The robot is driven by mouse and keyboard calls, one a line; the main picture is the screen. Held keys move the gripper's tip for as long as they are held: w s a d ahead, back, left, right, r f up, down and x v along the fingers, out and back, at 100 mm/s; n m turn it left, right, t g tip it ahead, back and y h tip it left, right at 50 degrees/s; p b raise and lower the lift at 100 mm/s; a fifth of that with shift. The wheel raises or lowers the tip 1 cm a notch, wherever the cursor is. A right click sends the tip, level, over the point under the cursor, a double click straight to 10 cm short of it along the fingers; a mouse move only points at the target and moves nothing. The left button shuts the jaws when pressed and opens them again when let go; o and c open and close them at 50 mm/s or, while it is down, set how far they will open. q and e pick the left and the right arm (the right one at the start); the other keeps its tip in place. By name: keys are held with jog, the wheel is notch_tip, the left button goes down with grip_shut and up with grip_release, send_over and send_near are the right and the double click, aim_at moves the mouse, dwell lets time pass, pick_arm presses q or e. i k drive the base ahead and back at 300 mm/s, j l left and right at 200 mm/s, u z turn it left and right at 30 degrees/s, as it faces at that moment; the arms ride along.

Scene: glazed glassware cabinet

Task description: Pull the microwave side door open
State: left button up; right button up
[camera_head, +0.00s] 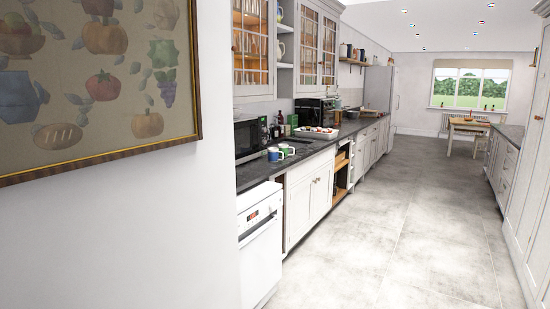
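The microwave (249,139) stands on the dark worktop at the left, just past the end of the white wall. It is a small dark-fronted box seen at an angle, and its left part is cut off by the wall edge. Its door looks shut, but it is too small to make out a handle. Neither of my grippers shows in this view.
A framed fruit picture (95,80) hangs on the near wall (120,230). Mugs (277,154) and bottles stand by the microwave on the worktop (262,171). A white dishwasher (260,245) is below. The grey floor (390,230) is clear ahead, with cabinets (525,190) along the right.

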aim_at(243, 91)
jog(key=i+z, duration=0.45)
jog(key=i, duration=2.35)
